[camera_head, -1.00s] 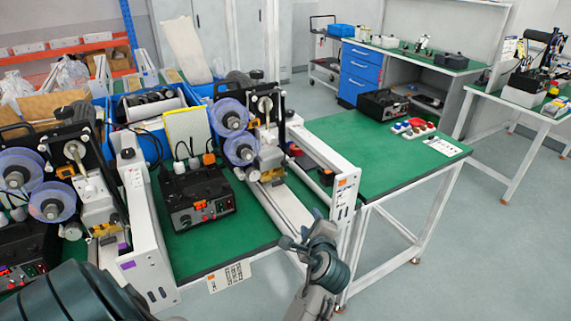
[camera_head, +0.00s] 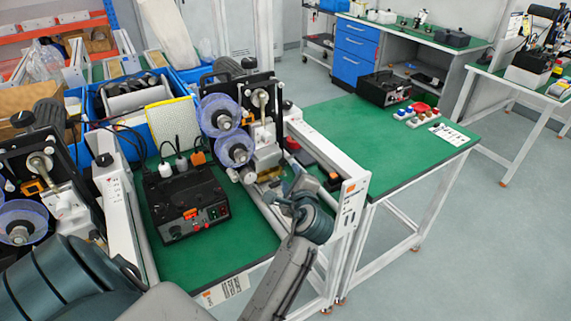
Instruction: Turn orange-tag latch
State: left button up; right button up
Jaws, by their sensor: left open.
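The orange-tag coder (camera_head: 262,125) is the right-hand printing unit, with two clear blue-edged reels (camera_head: 234,150). An orange tag (camera_head: 349,188) is on the near end of its white side rail (camera_head: 335,160). A brass-coloured part (camera_head: 270,174) shows low on the unit; I cannot tell whether it is the latch. My left gripper (camera_head: 294,184) is open, in front of and to the right of this part, seen from behind. Its fingertips are partly hidden by its own wrist, and I cannot tell whether they touch anything. My right gripper is not in view.
A black control box (camera_head: 186,200) with cables stands on the green table left of the unit. A second coder (camera_head: 40,165) is at the far left. Blue bins (camera_head: 160,130) stand behind. The green table at right (camera_head: 390,150) is mostly clear, with coloured-knob parts (camera_head: 412,113).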

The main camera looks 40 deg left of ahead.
aim_at(284, 164)
pick_arm(q)
jog(key=p+x, duration=0.1)
jog(key=x, duration=0.5)
jog(key=shift+w+a+f, duration=0.1)
jog(key=shift+a, duration=0.05)
jog(key=shift+w+a+f, duration=0.15)
jog(key=shift+w+a, duration=0.2)
jog(key=shift+a, duration=0.05)
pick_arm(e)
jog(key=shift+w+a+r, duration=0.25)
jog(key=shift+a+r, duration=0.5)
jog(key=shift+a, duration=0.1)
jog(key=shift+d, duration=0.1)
